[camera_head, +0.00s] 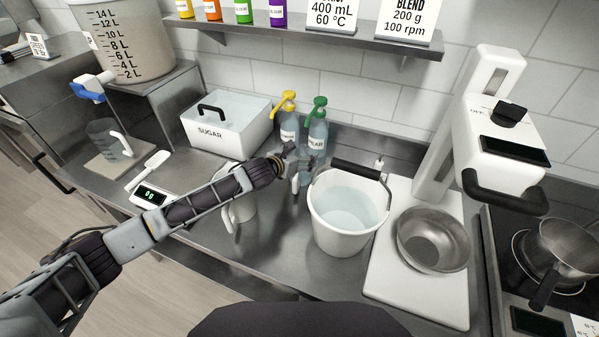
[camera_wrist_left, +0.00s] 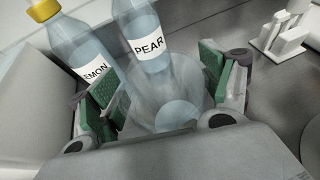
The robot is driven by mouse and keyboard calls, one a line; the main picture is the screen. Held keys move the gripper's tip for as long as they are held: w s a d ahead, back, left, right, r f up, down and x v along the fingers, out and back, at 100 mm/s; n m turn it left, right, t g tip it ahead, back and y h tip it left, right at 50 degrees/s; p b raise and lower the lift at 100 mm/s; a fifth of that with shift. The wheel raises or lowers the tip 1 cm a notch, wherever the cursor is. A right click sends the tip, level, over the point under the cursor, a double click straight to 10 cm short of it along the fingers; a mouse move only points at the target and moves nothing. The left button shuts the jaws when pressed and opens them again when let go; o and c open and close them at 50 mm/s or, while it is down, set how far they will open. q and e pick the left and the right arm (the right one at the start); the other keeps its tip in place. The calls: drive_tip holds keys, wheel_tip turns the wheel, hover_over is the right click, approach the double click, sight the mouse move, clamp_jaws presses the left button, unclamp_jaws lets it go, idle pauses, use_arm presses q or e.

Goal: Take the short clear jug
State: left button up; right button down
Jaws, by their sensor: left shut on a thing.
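My left gripper (camera_head: 296,168) is at the middle of the counter, just in front of the two pump bottles. In the left wrist view its green-padded fingers stand either side of a see-through round vessel (camera_wrist_left: 172,98), which looks like the short clear jug, and are shut on it. In the head view the gripper and arm mostly hide this vessel. Another clear jug (camera_head: 104,138) with a white handle stands at the far left below the tank's tap. My right gripper is not in view.
The lemon bottle (camera_head: 288,125) and pear bottle (camera_head: 315,138) stand close behind the gripper. A white bucket of liquid (camera_head: 347,208) is just right. A pale vessel (camera_head: 243,208) is partly under my arm. A scale (camera_head: 150,196), sugar bin (camera_head: 226,128) and steel bowl (camera_head: 432,240) stand around.

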use_arm(q)
drive_tip(key=shift+r, duration=0.1)
drive_tip(key=r+b+v, duration=0.1)
drive_tip(key=v, duration=1.5)
drive_tip(key=shift+w+r, duration=0.3)
drive_tip(key=shift+w, duration=0.1)
drive_tip(key=shift+d, duration=0.1)
drive_tip(key=o, duration=0.6)
drive_tip(key=c, duration=0.7)
